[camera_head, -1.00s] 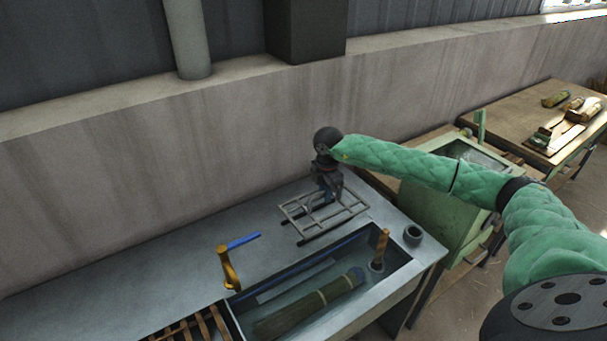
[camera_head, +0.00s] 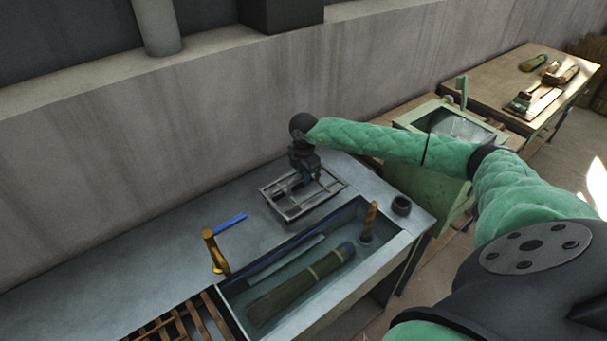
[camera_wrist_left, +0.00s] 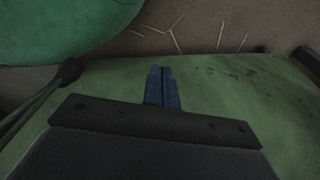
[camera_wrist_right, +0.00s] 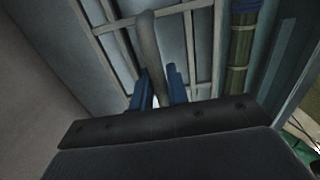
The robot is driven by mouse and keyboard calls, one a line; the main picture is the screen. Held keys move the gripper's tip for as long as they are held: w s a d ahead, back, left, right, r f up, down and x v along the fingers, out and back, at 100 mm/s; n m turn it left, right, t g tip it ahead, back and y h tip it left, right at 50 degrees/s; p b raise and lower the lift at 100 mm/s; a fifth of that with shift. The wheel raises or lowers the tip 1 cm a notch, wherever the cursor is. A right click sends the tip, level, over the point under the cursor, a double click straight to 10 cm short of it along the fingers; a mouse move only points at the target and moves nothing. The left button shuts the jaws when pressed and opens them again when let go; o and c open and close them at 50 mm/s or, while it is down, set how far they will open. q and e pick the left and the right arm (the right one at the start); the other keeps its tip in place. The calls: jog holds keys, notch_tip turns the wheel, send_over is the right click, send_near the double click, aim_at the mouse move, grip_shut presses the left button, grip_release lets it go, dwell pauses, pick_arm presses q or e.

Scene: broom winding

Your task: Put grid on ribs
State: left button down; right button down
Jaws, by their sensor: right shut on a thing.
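The grid (camera_head: 332,182), a grey metal frame with bars, is low over the bench top behind the trough in the head view. It looks roughly level. My right gripper (camera_head: 302,178) is above it, shut on its upright grey handle. In the right wrist view, the handle (camera_wrist_right: 148,45) is between the blue fingers (camera_wrist_right: 161,90), with the grid bars (camera_wrist_right: 203,50) beyond. The ribs are not clearly seen; contact under the grid is hidden. My left gripper (camera_wrist_left: 163,88) shows only in its wrist view, fingers together and empty, over a green surface.
A sunken trough (camera_head: 222,299) in front of the grid holds a bound bundle (camera_head: 297,290) and a wooden-handled tool (camera_head: 370,220). A yellow crank (camera_head: 214,252) with a blue bar and wooden slats (camera_head: 185,322) are left. A dark cup (camera_head: 401,205) is right.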

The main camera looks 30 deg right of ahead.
jog(key=shift+f+b, duration=0.45)
jog(key=shift+f, duration=0.6)
jog(key=shift+f+b, duration=0.4)
jog(key=shift+b, duration=0.1)
pick_arm(q)
jog(key=shift+w+d+r, duration=1)
jog(key=shift+w+d, duration=0.05)
jog(key=shift+w, duration=0.75)
pick_arm(e)
jog(key=shift+f, duration=0.1)
jog(key=c, duration=1.3)
grip_release()
notch_tip(320, 180, up, 8)
jog(key=p, duration=0.2)
jog(key=shift+p, duration=0.35)
notch_tip(320, 180, up, 7)
jog(key=p, duration=0.2)
send_over(304, 187)
pick_arm(q)
jog(key=s+a, duration=0.2)
jog(key=s, duration=0.4)
jog(key=shift+a+f, duration=0.15)
jog(key=shift+a, duration=0.15)
pick_arm(e)
jog(key=shift+f, duration=0.1)
